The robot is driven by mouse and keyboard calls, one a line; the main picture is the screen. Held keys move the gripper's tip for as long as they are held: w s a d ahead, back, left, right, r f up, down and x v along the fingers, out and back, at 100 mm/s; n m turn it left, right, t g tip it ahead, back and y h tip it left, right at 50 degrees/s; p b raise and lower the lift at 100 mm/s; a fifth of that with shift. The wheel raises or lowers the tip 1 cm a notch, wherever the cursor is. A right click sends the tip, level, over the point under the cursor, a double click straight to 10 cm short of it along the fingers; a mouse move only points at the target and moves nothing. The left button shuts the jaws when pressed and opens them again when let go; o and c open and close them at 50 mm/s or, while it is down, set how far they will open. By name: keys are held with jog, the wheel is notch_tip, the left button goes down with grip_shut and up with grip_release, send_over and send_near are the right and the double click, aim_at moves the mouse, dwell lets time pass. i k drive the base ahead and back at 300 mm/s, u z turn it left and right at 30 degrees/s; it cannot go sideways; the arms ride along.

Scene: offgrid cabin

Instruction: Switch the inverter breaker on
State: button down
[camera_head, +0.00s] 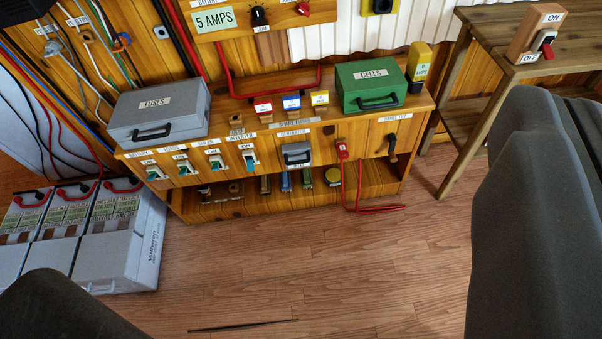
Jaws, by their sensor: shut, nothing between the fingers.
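The inverter breaker (250,160) is the rightmost of a row of small switches on the front of the wooden bench. An "INVERTER" label (240,138) sits above it, with an "ON" tag at its top. Its teal lever appears to point down, away from that tag, though it is small in the picture. My gripper's fingers do not show. Only dark grey parts of my own body cover the lower left and the right side, well short of the bench.
More breakers (184,165) sit left of it. A grey fuses box (160,110) and green cells box (370,86) stand on the bench. Batteries (120,245) stand at the lower left. A red-lever switch (543,42) stands on the right table. Floor (300,260) before the bench is mostly clear.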

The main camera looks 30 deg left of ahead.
aim_at(250, 166)
jog(key=z, duration=0.75)
jog(key=k, duration=0.95)
jog(key=u, duration=1.75)
jog(key=i, duration=1.15)
jog(key=z, duration=0.05)
